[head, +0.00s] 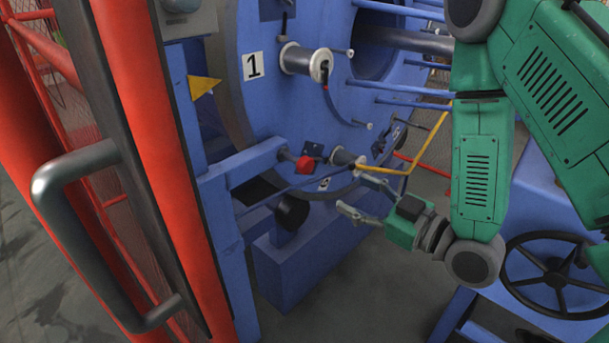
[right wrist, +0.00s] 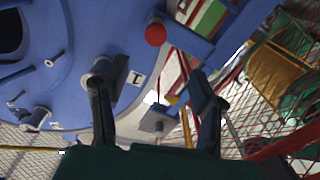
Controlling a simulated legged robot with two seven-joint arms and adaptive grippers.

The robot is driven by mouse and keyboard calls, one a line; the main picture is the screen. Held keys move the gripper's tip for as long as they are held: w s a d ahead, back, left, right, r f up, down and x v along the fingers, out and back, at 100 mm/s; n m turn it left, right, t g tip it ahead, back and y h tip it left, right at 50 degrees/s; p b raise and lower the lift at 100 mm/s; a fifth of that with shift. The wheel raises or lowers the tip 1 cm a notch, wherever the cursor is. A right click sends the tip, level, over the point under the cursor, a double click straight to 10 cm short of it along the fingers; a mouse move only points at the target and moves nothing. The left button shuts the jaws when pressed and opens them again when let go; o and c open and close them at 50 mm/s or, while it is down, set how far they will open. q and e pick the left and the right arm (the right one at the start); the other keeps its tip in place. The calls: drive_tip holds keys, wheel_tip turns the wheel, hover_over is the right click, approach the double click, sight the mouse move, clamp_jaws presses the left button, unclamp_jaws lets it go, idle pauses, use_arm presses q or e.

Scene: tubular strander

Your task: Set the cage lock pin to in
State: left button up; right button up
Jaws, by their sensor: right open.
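The cage lock pin shows as a red knob (head: 305,163) on a short shaft at the blue frame beside the lower rim of the blue cage disc (head: 262,110). In the right wrist view the red knob (right wrist: 155,34) is beyond the fingers, at upper middle. How far the pin sits in is too small to tell. My right gripper (head: 353,196) is to the right of and below the knob in the head view, apart from it. Its two fingers are spread, with nothing between them, and also show in the right wrist view (right wrist: 155,95). My left gripper is not in view.
A red door post with a dark handle (head: 75,170) stands at the left. A bobbin (head: 303,61) and blue rods stick out from the disc. A yellow bent rod (head: 408,172) passes close to my right gripper. A black handwheel (head: 556,275) is at lower right.

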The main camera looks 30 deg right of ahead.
sight(310, 168)
drive_tip(key=x, duration=0.3)
drive_tip(key=b+x, duration=0.1)
drive_tip(key=x, duration=0.2)
drive_tip(key=d+x, duration=0.1)
drive_tip(key=x, duration=0.2)
drive_tip(key=shift+w+f, duration=0.1)
drive_tip(key=shift+w, duration=0.1)
drive_tip(key=x, duration=0.1)
drive_tip(key=b+x, duration=0.1)
drive_tip(key=x, duration=0.1)
drive_tip(key=shift+w+a, duration=0.1)
drive_tip(key=shift+a, duration=0.25)
drive_tip(key=shift+w+a, duration=0.2)
drive_tip(key=shift+w, duration=0.15)
drive_tip(key=shift+d, duration=0.1)
